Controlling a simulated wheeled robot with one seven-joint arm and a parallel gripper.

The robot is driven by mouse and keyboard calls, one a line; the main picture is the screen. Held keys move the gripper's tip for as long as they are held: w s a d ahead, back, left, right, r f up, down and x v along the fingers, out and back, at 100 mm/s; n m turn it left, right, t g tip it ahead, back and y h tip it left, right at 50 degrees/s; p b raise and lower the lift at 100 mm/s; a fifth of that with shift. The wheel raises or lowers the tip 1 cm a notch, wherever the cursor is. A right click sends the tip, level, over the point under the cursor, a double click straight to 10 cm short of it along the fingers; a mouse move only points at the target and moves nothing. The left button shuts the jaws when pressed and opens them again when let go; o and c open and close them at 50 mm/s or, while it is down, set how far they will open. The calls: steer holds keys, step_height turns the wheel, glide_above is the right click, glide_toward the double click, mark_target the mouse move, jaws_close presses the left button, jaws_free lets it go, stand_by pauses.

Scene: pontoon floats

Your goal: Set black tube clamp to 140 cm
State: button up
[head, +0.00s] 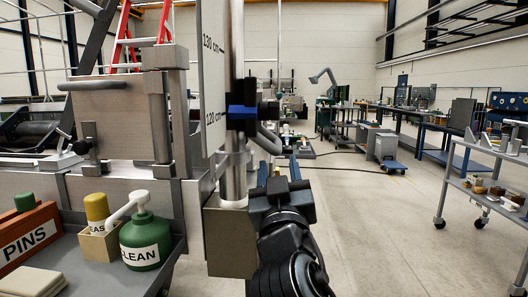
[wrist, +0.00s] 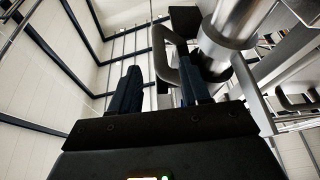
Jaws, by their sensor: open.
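The black tube clamp (head: 268,110) sits around the upright steel tube (head: 236,170), with a blue piece (head: 242,112) at its front. It is close to the 120 cm mark of the white scale board (head: 211,75); the 130 cm mark is above. A curved grey handle (head: 268,138) sticks out below the clamp, beside the tube. My gripper (head: 278,171) is open and points up, just below the handle. In the wrist view the handle (wrist: 162,40) rises beyond and roughly between the two fingers, near the tube (wrist: 235,35). I cannot tell whether they touch.
A grey machine block (head: 112,115) stands left of the scale. A tray (head: 95,283) at lower left holds a green bottle (head: 146,240), a yellow-capped container (head: 97,215) and a red PINS box (head: 28,238). A shelf cart (head: 482,180) stands right. The floor (head: 375,230) between is clear.

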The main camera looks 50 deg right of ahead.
mark_target(277, 143)
steer(key=p+x, duration=0.2)
steer(key=x, duration=0.5)
steer(key=shift+w, duration=0.1)
jaws_close()
stand_by(0.3)
